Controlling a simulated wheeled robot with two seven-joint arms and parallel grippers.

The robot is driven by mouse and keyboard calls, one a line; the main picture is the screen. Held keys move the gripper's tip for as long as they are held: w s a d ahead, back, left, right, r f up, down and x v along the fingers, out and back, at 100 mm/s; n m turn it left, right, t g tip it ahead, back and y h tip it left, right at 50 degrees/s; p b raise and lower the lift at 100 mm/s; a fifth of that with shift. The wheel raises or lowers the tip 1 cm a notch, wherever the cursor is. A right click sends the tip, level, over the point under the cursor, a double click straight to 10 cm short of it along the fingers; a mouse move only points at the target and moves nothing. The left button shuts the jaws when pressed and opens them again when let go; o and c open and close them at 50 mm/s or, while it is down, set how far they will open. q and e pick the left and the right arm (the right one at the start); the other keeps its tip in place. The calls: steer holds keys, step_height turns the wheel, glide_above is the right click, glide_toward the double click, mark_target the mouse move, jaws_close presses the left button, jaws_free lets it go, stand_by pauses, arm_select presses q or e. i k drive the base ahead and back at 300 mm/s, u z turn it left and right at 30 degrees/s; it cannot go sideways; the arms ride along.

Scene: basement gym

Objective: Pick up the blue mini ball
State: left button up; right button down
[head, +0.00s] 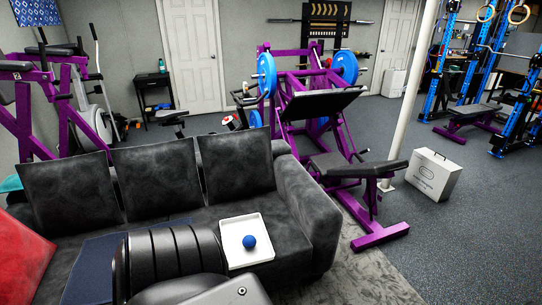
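The blue mini ball (249,242) sits inside a shallow white square tray (264,222) in the head view. The tray is on the seat of a dark grey sofa, near its right armrest. The ball lies a little right of the tray's middle and nothing touches it from above. A dark, ridged arm part of mine rises at the bottom, just left of the tray, and hides the tray's lower left edge. Neither of my grippers shows in this view.
The sofa (225,208) has three back cushions and a raised right armrest (306,205). A dark blue flat item (90,272) lies left of my arm, and a red cushion (22,262) is at far left. Purple gym machines (385,234) stand behind; a white case (433,176) stands at right.

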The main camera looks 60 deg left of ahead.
mark_target(249, 242)
steer(key=i, duration=1.5)
steer(key=u, duration=2.05)
